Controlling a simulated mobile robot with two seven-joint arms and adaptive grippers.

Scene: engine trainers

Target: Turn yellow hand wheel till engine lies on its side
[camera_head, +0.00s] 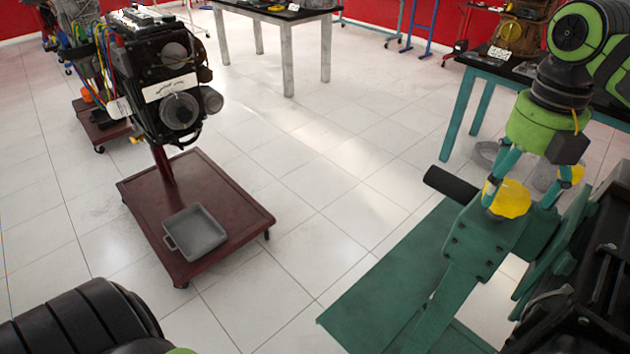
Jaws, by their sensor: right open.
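The yellow hand wheel (509,199) sits on top of the green engine stand (478,245) at the right. My right gripper (518,200) points down over the wheel with its fingers spread open. One finger is at the wheel's left side and the other is to its right; I cannot tell whether either touches it. A dark engine (590,290) is at the lower right, cut off by the frame edge, so its full tilt cannot be told. Part of my left arm shows at the lower left, but its gripper is out of view.
A black cylindrical handle (450,184) sticks out left of the stand. A second engine (165,85) stands on a dark red trolley (140,190) carrying a grey tray (195,232). A teal-legged table (463,110) stands behind my right gripper. The tiled floor between is clear.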

